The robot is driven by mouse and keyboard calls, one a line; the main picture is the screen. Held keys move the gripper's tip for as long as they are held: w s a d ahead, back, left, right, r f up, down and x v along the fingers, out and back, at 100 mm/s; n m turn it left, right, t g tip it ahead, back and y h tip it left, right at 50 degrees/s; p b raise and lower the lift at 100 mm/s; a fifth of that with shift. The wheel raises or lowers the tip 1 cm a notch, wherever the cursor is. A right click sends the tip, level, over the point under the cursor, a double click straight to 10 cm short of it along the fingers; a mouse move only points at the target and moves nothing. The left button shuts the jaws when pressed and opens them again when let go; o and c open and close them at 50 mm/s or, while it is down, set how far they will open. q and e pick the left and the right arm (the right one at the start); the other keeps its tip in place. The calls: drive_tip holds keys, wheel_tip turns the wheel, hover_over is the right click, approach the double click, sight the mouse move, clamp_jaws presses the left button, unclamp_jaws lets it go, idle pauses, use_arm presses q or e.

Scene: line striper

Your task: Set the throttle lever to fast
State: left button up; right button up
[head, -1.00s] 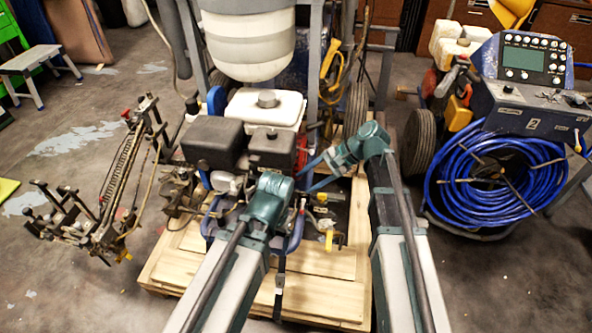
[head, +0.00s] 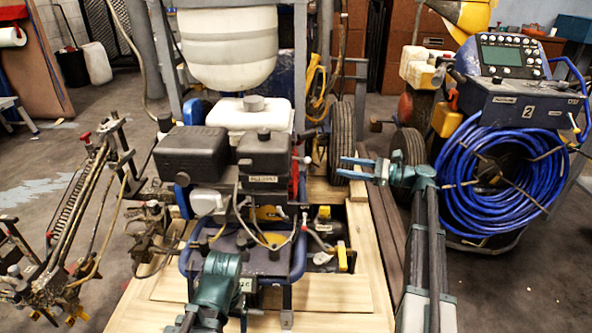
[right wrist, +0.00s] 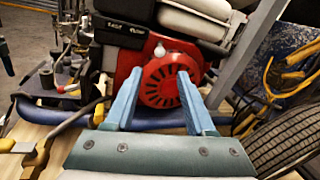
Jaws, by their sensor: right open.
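The engine (head: 262,160) has black boxes, a white tank and a red recoil cover (right wrist: 165,80). A small lever with a pale round knob (head: 307,160) stands at the engine's right side. A pale knob (right wrist: 160,50) also shows above the red cover in the right wrist view; I cannot tell for sure that it is the throttle lever, nor read its setting. My right gripper (head: 345,167) is open and empty, its blue fingers pointing left toward the engine, apart from the knob. In the right wrist view its fingers (right wrist: 160,82) frame the red cover. My left gripper is hidden; only that arm shows.
The engine sits in a blue tube frame (head: 250,268) on a wooden pallet (head: 345,305). A wheel (head: 340,140) stands behind my right gripper. A blue hose coil (head: 500,180) under a control box is at right. A spring-and-rod carriage (head: 75,225) is at left.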

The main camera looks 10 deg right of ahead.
drive_tip(key=x, duration=1.4)
drive_tip(key=shift+c, duration=0.3)
clamp_jaws()
drive_tip(key=shift+d, duration=0.1)
idle(0.8)
